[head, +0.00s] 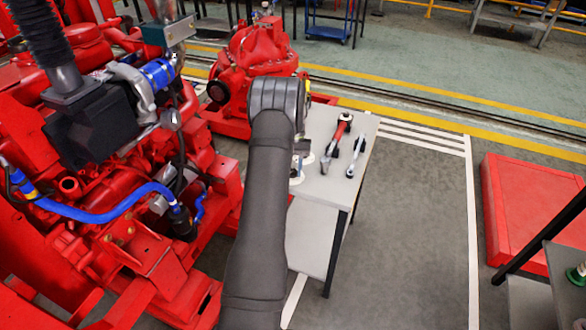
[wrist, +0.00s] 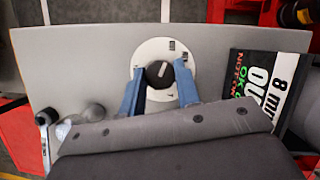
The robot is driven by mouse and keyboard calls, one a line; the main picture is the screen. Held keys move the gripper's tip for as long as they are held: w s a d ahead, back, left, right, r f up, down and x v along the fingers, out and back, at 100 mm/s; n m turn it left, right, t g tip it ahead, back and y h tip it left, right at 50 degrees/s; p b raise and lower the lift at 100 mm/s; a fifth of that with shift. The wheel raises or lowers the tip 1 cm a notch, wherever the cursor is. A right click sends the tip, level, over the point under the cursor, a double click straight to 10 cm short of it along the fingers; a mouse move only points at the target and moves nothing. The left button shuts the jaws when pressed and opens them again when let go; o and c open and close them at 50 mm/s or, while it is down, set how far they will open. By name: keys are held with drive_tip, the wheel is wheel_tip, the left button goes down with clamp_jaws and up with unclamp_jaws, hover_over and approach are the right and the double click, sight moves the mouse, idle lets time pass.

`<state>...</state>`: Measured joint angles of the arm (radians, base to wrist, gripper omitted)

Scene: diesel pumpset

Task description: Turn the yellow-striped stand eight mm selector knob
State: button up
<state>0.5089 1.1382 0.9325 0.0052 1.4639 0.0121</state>
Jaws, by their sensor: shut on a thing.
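The selector knob (wrist: 160,74) is black with a pale pointer mark and sits at the centre of a round white dial plate (wrist: 151,50) in the wrist view. The blue fingers of my gripper (wrist: 159,82) stand on either side of the knob and are shut on it. The pointer mark slants slightly. A black sign (wrist: 262,85) with "8 mm" lettering stands right of the dial, partly cut off. I cannot make out a yellow stripe on the stand. In the head view my arm hides the gripper and the knob.
In the head view, a grey table (head: 335,190) carries a red-and-black tool (head: 338,134) and a silver-and-black tool (head: 355,155). A red engine (head: 110,220) stands left and a red pump (head: 262,65) behind. Open floor (head: 420,220) lies right of the table.

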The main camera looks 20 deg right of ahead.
drive_tip(key=o, duration=1)
drive_tip(key=v, duration=1.7)
drive_tip(key=shift+w+d+r, duration=0.1)
drive_tip(key=shift+w+r, duration=0.05)
drive_tip(key=x, duration=1.7)
